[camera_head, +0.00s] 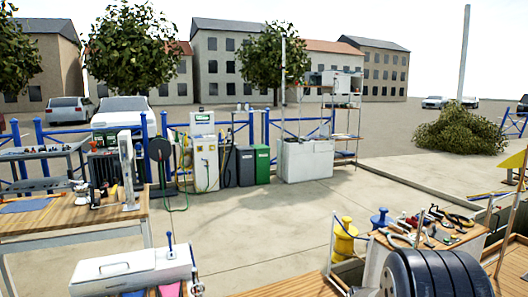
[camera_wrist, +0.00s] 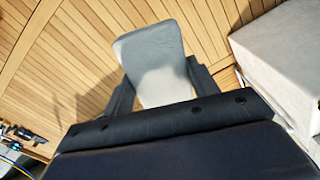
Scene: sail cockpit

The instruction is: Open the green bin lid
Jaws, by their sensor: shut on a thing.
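A green bin (camera_head: 262,167) stands far off near the blue fence, in the middle of the head view. Its lid (camera_head: 262,148) looks shut, though it is small at this distance. In the wrist view my gripper (camera_wrist: 160,88) is shut on a pale grey slab with rounded corners (camera_wrist: 150,48). The slab sticks out beyond the dark fingers over a wooden plank floor. I cannot tell what the slab is. The green bin does not show in the wrist view, and I cannot make out my gripper in the head view.
A dark grey bin (camera_head: 245,167) and a white pump-like cabinet (camera_head: 204,150) stand left of the green bin, a white counter (camera_head: 306,161) right. Workbenches (camera_head: 75,218) and a tool-covered table (camera_head: 452,238) flank open paving (camera_head: 255,225). A pale box (camera_wrist: 285,60) is beside my gripper.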

